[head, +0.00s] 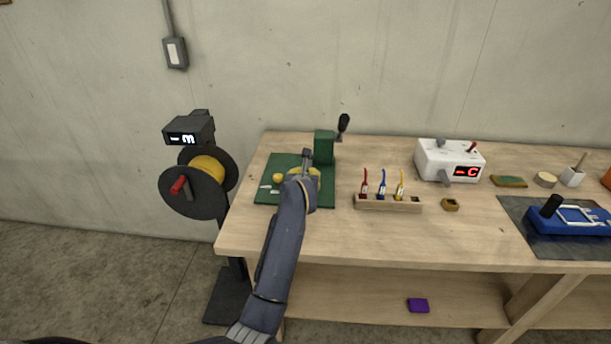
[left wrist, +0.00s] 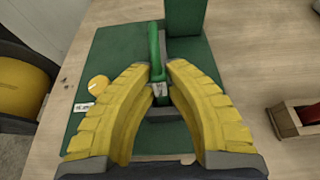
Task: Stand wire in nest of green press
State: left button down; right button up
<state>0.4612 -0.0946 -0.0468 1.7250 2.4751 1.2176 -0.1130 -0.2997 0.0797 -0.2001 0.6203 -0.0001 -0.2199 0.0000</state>
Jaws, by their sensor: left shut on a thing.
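The green press (head: 324,146) stands at the back of a dark green base plate (head: 262,195), with a black-knobbed lever at its upper right. The press column also shows at the top of the left wrist view (left wrist: 185,18). My left gripper (left wrist: 161,82) is over the plate, in front of the column, its yellow fingers shut on a bright green wire (left wrist: 155,45). The wire stands roughly upright, with a silvery end at the fingertips. A dark block (left wrist: 160,113) lies below; I cannot tell whether the wire touches it. My right gripper is not in view.
A wooden rack (head: 385,204) with red, blue and yellow wires stands right of the plate. A white device (head: 449,160) and blue fixture (head: 575,221) are farther right. A wire reel (head: 192,190) stands left of the bench.

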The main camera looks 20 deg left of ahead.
pick_arm(q)
jog(key=shift+f, duration=0.1)
jog(key=c, duration=1.4)
grip_release()
jog(key=shift+c, duration=0.2)
jog(key=v, duration=1.2)
